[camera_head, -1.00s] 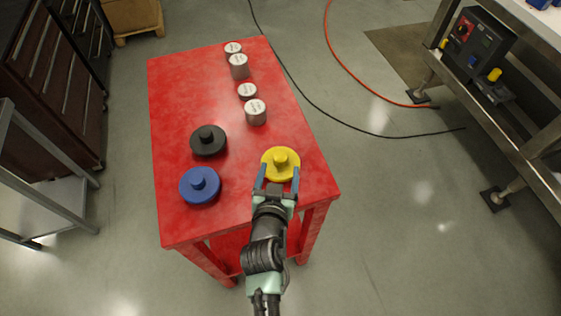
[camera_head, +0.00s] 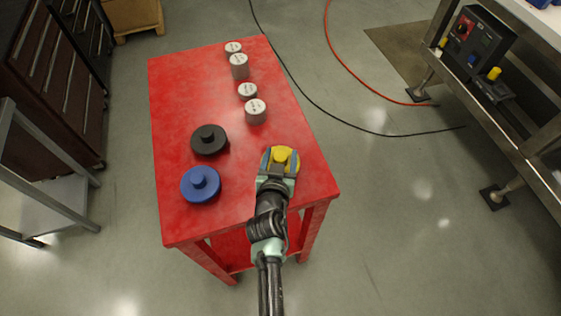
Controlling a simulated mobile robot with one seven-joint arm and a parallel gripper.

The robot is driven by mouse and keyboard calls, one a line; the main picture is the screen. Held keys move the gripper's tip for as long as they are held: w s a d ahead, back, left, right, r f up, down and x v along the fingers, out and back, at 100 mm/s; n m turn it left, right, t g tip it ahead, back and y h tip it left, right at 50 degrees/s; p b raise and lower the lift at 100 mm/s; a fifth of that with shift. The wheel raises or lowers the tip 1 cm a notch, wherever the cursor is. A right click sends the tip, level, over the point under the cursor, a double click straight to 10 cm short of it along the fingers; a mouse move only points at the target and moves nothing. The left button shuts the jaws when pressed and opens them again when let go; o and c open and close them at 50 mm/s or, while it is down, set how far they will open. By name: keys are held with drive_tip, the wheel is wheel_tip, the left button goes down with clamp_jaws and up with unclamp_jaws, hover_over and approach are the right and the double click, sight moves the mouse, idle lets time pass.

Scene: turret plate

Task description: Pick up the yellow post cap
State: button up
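The yellow post cap (camera_head: 283,153) is a round disc with a knob on top, lying near the front right corner of the red table. My gripper (camera_head: 281,162) is over it, with its two blue fingers on the left and right of the knob. The fingers look apart. I cannot tell whether they touch the knob. The gripper's body hides the near part of the cap.
On the red table (camera_head: 185,95), a blue cap (camera_head: 200,185) and a black cap (camera_head: 208,140) lie to the left. Several grey weights (camera_head: 256,112) stand in a row farther back. The table's front edge is close to my arm.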

clamp_jaws()
